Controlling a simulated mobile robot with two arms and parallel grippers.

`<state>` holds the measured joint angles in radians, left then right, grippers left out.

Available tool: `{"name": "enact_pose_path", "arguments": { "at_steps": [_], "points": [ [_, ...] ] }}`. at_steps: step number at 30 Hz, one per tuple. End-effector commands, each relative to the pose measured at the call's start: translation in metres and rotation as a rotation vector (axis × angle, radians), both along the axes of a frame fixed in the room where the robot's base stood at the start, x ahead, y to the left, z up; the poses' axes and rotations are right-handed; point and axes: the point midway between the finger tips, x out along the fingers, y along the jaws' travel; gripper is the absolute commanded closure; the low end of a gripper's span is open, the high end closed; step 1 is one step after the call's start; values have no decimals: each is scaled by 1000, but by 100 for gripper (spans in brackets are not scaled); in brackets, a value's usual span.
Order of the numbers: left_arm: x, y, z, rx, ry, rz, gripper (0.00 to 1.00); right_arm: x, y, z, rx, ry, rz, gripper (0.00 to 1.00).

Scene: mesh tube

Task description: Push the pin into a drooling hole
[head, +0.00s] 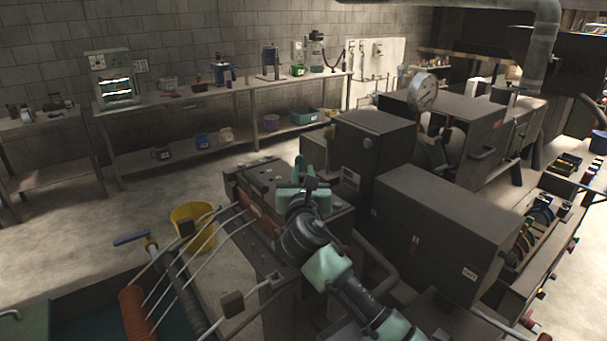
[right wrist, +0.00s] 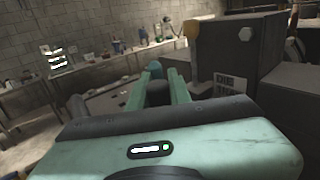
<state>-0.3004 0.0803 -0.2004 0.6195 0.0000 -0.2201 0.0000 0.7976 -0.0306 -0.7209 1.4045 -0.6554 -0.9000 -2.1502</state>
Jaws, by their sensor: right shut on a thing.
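My right gripper (head: 307,172) is over the top of the dark die block (head: 262,182) in the head view. It is shut on a small dark piece, probably the pin (right wrist: 157,92), seen between the fingers in the right wrist view. The fingers and wrist hide most of it, and I cannot tell whether it touches the block. Several pale strands (head: 213,233) run from the block's left face down toward the lower left. The holes are too small to make out, so I cannot tell which one drools. My left gripper is not in view.
A yellow bucket (head: 193,226) stands on the floor left of the block. An orange roller (head: 134,314) is at the lower left. Large dark machine housings (head: 445,225) crowd the right side. A long bench (head: 225,92) lines the back wall. The floor at left is clear.

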Motion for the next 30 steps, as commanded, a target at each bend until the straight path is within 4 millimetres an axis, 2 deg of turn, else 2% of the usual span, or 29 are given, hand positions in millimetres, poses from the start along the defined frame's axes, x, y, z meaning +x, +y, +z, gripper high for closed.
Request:
{"name": "enact_pose_path", "arguments": {
  "at_steps": [30],
  "points": [
    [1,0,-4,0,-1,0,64,0,0,-11,0,1,0,100]
  ]
}}
